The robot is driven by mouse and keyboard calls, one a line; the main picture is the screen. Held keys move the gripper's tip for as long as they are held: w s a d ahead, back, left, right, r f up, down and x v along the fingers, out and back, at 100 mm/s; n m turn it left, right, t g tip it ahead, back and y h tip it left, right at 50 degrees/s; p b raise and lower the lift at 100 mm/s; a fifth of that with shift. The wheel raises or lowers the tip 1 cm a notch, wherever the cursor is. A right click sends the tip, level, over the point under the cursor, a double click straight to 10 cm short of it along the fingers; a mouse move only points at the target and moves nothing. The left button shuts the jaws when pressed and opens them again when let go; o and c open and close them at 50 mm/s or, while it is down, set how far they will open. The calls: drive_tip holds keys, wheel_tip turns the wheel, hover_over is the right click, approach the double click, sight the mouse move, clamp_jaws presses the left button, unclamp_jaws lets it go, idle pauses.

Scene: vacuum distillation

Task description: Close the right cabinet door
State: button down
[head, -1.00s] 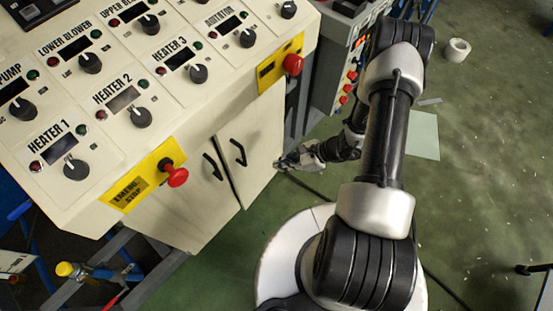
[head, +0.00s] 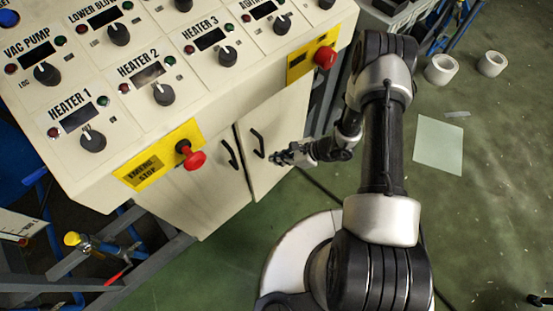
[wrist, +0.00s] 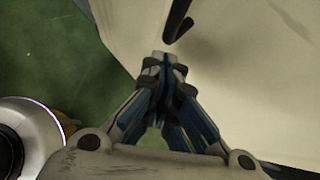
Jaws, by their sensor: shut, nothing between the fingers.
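The right cabinet door (head: 277,125) is a cream panel with a black handle (head: 257,143) near its left edge. A dark gap runs between it and the left door (head: 200,195); I cannot tell whether the right door is fully flush. My gripper (head: 273,157) is at the door's front, just right of and below the handle. In the wrist view my gripper (wrist: 166,60) has its fingers together and empty, with the door panel (wrist: 235,75) filling the right side and the handle (wrist: 178,20) just beyond the tips. Contact with the door is unclear.
The control panel with knobs (head: 163,94) overhangs the doors. Red emergency buttons (head: 190,155) stick out at its front edge. A grey metal frame (head: 150,255) stands at lower left. White rolls (head: 441,69) and a pale sheet (head: 439,145) lie on the green floor at right.

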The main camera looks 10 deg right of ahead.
drive_tip(key=shift+w+a, duration=0.1)
drive_tip(key=shift+a, duration=0.2)
drive_tip(key=shift+w+a+r+b, duration=0.1)
drive_tip(key=shift+w+a+b, duration=0.4)
drive_tip(key=shift+w+a, duration=0.65)
drive_tip(key=shift+s+a, duration=0.1)
drive_tip(key=shift+a, duration=0.05)
